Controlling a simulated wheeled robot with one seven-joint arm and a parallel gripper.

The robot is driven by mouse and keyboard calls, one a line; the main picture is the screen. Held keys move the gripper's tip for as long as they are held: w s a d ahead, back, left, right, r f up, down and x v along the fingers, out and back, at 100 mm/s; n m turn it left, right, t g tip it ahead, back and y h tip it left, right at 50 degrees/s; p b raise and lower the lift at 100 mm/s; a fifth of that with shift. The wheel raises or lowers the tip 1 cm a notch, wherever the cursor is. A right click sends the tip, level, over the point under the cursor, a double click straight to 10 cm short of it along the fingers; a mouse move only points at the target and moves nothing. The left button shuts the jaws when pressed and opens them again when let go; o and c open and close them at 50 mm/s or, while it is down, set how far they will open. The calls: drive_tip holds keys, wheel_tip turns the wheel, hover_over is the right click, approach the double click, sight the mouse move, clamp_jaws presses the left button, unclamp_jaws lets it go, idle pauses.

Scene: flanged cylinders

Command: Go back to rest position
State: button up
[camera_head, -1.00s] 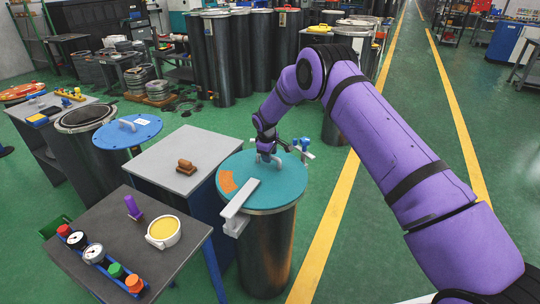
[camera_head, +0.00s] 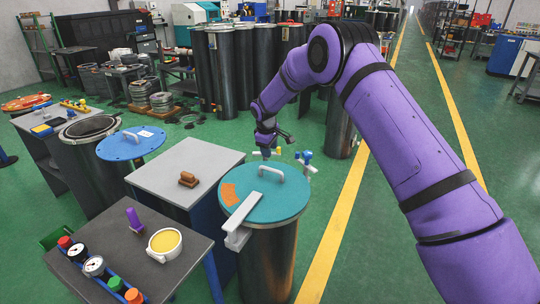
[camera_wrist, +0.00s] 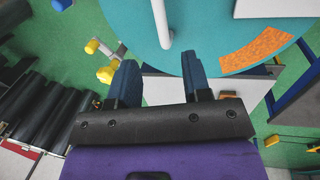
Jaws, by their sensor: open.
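My purple arm reaches in from the right of the head view. My gripper (camera_head: 267,152) hangs just above and behind the teal lid (camera_head: 283,205) of a dark cylinder (camera_head: 268,262). In the wrist view my gripper (camera_wrist: 160,75) shows two blue fingers spread apart with nothing between them. The lid's white handle (camera_head: 270,173) is free of the fingers; it also shows beyond the fingertips in the wrist view (camera_wrist: 162,22). An orange patch and a light grey bar (camera_head: 240,216) lie on the lid.
A grey table (camera_head: 185,172) with a brown block (camera_head: 188,179) stands left of the cylinder. A darker table holds a yellow-filled cup (camera_head: 164,243) and gauges. A blue lid (camera_head: 130,143) and several dark cylinders stand further back. Valve fittings (camera_head: 305,160) are behind the teal lid.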

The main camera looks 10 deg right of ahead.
drive_tip(key=shift+r, duration=0.1)
drive_tip(key=s+d+r+m, duration=0.1)
drive_tip(key=s+d+r, duration=0.25)
drive_tip(key=r, duration=0.45)
drive_tip(key=s+d+r+m+t, duration=0.1)
drive_tip(key=s+d+r+m, duration=0.1)
drive_tip(key=s+r, duration=0.5)
drive_tip(key=s+d+r+m, duration=0.1)
drive_tip(key=s+d+r, duration=0.2)
drive_tip(key=r, duration=0.7)
drive_tip(key=s+d+r+m+t, duration=0.1)
drive_tip(key=s+d+r, duration=0.2)
drive_tip(key=s+r, duration=0.35)
drive_tip(key=s+d+r+m, duration=0.2)
drive_tip(key=s+r, duration=0.2)
drive_tip(key=s, duration=0.6)
drive_tip(key=s+d+f+m, duration=0.1)
drive_tip(key=s+d+m, duration=0.1)
drive_tip(key=s, duration=1)
drive_tip(key=s+d+f+m+t+y, duration=0.1)
drive_tip(key=s, duration=1.2)
drive_tip(key=shift+d+m, duration=0.35)
drive_tip(key=shift+m, duration=0.05)
